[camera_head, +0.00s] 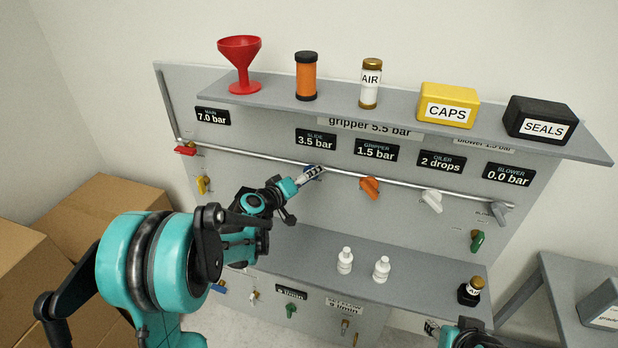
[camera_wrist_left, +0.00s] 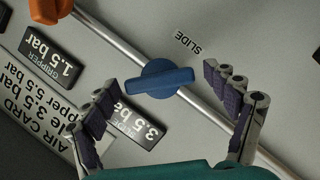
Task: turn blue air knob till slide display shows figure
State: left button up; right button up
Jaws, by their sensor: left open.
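The blue knob (camera_wrist_left: 160,79) sits on the silver pipe, its bar nearly level in the left wrist view. In the head view the blue knob (camera_head: 309,168) is mostly hidden by my left gripper (camera_head: 317,173). My left gripper (camera_wrist_left: 163,92) is open, one finger on each side of the knob, with visible gaps in the left wrist view. The slide display (camera_head: 316,139) reads 3.5 bar; one finger partly covers it in the left wrist view (camera_wrist_left: 136,124). The card behind reads 3.5 bar on one line. My right gripper (camera_head: 433,327) is at the bottom edge, partly cut off.
Beside the blue knob are an orange knob (camera_head: 370,187) and a white knob (camera_head: 432,200) on the same pipe. The gripper display (camera_head: 376,150) reads 1.5 bar.

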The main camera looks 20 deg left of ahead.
pick_arm(q)
jog(key=v, duration=1.1)
jog(key=s+d+f+m+g, duration=0.2)
jog(key=s+d+m+g, duration=0.15)
jog(key=s+d, duration=0.5)
jog(key=s+f+m+g+y, duration=0.1)
jog(key=s+f+g+y, duration=0.1)
jog(key=s, duration=0.6)
jog(key=s+a+f+m+g+y, duration=0.1)
jog(key=s+f+y, duration=0.1)
jog(key=s, duration=0.6)
jog(key=shift+a+m+g+y, duration=0.3)
jog(key=shift+m+g+y, duration=0.05)
jog(key=shift+y, duration=0.05)
